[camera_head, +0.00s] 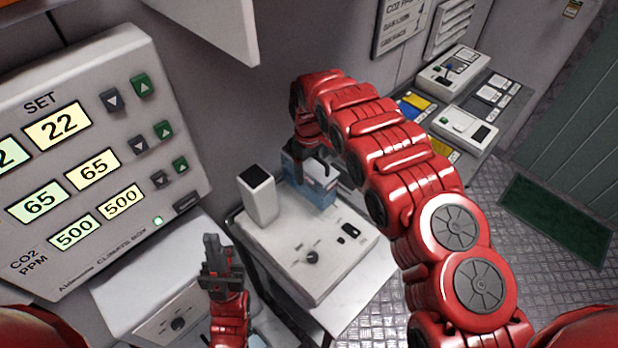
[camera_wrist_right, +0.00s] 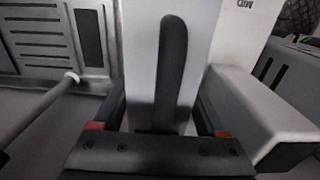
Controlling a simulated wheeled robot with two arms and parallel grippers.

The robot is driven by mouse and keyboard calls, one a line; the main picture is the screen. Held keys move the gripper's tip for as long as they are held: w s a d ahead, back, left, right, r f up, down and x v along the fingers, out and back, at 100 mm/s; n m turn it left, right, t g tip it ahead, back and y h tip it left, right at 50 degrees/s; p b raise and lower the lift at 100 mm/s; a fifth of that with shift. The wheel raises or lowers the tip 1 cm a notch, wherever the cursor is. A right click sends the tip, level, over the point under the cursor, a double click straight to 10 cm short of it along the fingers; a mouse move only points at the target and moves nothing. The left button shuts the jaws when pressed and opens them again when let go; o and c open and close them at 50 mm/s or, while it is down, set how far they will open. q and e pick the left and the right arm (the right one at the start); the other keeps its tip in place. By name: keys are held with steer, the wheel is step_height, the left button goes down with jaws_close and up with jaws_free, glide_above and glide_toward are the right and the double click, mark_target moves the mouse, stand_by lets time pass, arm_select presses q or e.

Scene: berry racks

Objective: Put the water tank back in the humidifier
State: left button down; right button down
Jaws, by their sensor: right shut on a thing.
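The humidifier (camera_head: 285,232) is a white box with a knob and small dark switches on its sloping top. A white block (camera_head: 258,195) with a dark top stands on its left part. The blue, partly clear water tank (camera_head: 322,190) is at its back edge, partly hidden by my right gripper (camera_head: 316,162). That gripper is shut on the tank from above. In the right wrist view, a pale body with a dark rounded strip (camera_wrist_right: 172,70) lies between the jaws. I cannot tell whether the tank is seated. My left gripper (camera_head: 220,255) points up, left of the humidifier, apparently empty.
A large climate panel (camera_head: 90,150) is on the left wall. Another white unit with a knob (camera_head: 165,312) is at the lower left. More devices (camera_head: 468,125) line the back right. A green mat (camera_head: 555,220) lies on the open metal floor.

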step_height(320, 180, down, 2)
steer(key=shift+a+f+p, duration=0.1)
steer(key=shift+p, duration=0.8)
steer(key=shift+f, duration=0.7)
steer(key=shift+f, duration=0.1)
jaws_free()
